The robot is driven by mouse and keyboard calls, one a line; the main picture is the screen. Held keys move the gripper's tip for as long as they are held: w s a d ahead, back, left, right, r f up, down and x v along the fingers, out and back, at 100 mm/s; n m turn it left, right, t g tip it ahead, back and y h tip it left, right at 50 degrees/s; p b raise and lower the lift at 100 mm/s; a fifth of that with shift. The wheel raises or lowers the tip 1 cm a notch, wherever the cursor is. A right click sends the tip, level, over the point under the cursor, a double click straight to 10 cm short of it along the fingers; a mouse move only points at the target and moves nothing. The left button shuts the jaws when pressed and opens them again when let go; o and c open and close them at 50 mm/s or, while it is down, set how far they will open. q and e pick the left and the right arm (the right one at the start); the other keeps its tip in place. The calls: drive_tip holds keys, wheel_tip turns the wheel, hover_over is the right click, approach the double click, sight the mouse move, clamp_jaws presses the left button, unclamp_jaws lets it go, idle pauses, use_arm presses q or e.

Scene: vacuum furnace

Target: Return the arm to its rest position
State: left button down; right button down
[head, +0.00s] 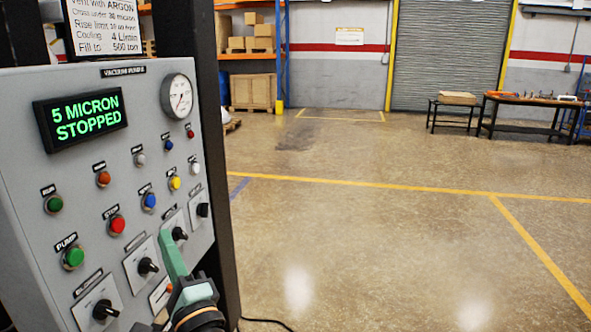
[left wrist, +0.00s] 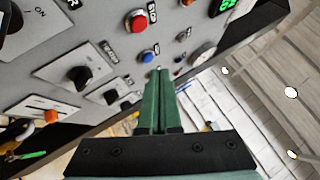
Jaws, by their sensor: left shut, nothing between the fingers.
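My left gripper (head: 174,256) is at the lower middle of the head view, in front of the lower right part of the furnace control panel (head: 75,160). Its green fingers also show in the left wrist view (left wrist: 158,88), closed together with nothing between them. They point toward the panel's buttons and rotary switches. I cannot tell whether the fingertips touch the panel. The panel's display (head: 80,118) reads "5 MICRON STOPPED". The gripper covers part of the panel's lower right corner. My right gripper is not in view.
A green pump button (head: 73,257), a red button (head: 117,225) and black rotary switches (head: 105,310) stick out of the panel. A round gauge (head: 177,97) sits at its upper right. Open floor (head: 370,240) lies to the right, with a table (head: 530,101) far back.

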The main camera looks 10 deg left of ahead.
use_arm(q)
drive_tip(key=s+d+f+n+g+h+p, duration=0.1)
drive_tip(key=s+d+f+g+h, duration=0.15)
drive_tip(key=f+h, duration=0.75)
drive_tip(key=s+d+f+g+h+p, duration=0.1)
drive_tip(key=d+f+h, duration=0.15)
drive_tip(key=f, duration=1.45)
drive_tip(key=s+d+f+n+g+h, duration=0.2)
drive_tip(key=s+f+n, duration=0.3)
drive_tip(key=s+f, duration=0.2)
drive_tip(key=s+d+f+n+g+h, duration=0.2)
drive_tip(key=s+f+n+h, duration=0.1)
drive_tip(key=s+f+n, duration=0.2)
drive_tip(key=s+f+p, duration=0.1)
drive_tip(key=s+f, duration=0.1)
drive_tip(key=s, duration=0.2)
drive_tip(key=shift+s+d, duration=0.2)
drive_tip(key=shift+s, duration=0.05)
drive_tip(key=shift+a, duration=0.1)
